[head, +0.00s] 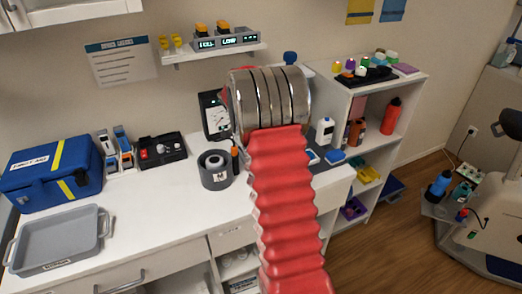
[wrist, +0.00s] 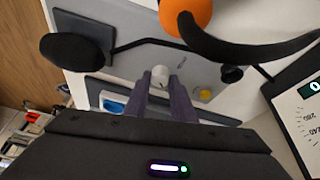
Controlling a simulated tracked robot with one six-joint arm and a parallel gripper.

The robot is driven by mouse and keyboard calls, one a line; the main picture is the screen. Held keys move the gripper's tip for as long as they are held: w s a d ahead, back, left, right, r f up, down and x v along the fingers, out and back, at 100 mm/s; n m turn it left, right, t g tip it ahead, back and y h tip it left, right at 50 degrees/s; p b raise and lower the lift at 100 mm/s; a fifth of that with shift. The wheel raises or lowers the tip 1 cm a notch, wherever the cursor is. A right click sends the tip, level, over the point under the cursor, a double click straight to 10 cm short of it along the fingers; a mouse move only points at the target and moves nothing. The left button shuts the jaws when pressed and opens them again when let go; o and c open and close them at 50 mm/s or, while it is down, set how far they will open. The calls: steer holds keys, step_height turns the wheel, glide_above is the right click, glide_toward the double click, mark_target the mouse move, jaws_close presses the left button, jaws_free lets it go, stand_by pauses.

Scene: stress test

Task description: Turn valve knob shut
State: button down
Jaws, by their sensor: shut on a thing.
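In the wrist view, a small pale grey-white knob (wrist: 160,76) stands on a grey panel (wrist: 190,66). I take it to be the valve knob. The two dark fingers of my gripper (wrist: 162,84) are on either side of it, shut on its sides near the tips. I cannot read which way the knob is turned. In the head view my red, ribbed arm and its metal rings hide the fingers and the knob.
An orange ball (wrist: 188,12) with a black curved arm, a black round pad (wrist: 75,48) and a dial gauge (wrist: 302,115) surround the knob. The gauge (head: 216,118) also shows in the head view. A grey pot (head: 214,172) stands left of my arm.

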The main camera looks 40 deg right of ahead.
steer(key=shift+w+a, duration=0.2)
steer(key=shift+w, duration=0.05)
steer(key=c, duration=1.7)
jaws_free()
steer(key=shift+f, duration=0.1)
steer(key=shift+c, duration=0.2)
steer(key=shift+o, duration=1.1)
steer(key=shift+s+d, duration=0.1)
steer(key=v, duration=1.4)
